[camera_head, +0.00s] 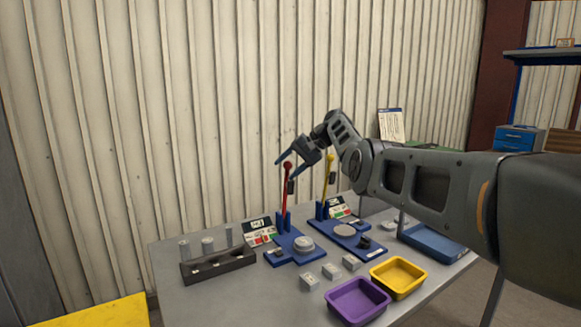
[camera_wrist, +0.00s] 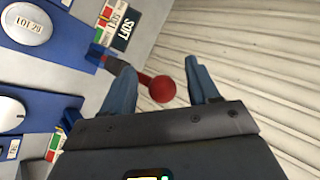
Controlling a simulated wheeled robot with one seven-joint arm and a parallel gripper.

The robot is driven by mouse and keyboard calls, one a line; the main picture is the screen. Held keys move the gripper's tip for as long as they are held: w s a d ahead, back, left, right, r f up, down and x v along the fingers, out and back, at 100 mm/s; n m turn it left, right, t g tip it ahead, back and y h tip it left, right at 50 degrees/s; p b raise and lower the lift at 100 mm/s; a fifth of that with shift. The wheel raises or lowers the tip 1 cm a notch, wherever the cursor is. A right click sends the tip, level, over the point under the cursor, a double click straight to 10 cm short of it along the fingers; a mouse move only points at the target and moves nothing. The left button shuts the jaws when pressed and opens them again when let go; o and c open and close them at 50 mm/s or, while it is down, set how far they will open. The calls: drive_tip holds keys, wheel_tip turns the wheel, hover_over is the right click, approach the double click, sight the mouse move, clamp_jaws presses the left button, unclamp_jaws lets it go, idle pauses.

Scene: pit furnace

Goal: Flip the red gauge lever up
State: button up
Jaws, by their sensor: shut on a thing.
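The red gauge lever (camera_head: 285,190) rises nearly upright from a blue bracket on the left blue gauge base (camera_head: 302,256). Its round red knob (camera_wrist: 163,89) is between the two blue fingers of my gripper (camera_wrist: 160,84) in the wrist view. In the head view my gripper (camera_head: 287,166) reaches in from the right, with its fingers on either side of the lever's top. It is shut on the lever. A small dark piece hangs beside the lever.
A similar gauge with a yellow lever (camera_head: 329,172) stands close on the right. A dark rack (camera_head: 218,264) with grey cylinders is at left. Purple (camera_head: 357,300) and yellow (camera_head: 399,277) trays and several grey blocks lie in front. A ribbed wall stands behind.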

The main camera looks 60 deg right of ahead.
drive_tip(key=shift+o, duration=0.5)
drive_tip(key=shift+w+d+r+h, duration=0.15)
drive_tip(key=shift+w+d+h, duration=0.15)
drive_tip(key=shift+w+d, duration=0.15)
drive_tip(key=a+v, duration=0.1)
drive_tip(key=v, duration=0.7)
drive_tip(key=shift+s+d+f+b, duration=0.25)
drive_tip(key=shift+s+b, duration=0.05)
drive_tip(key=shift+s+a, duration=0.1)
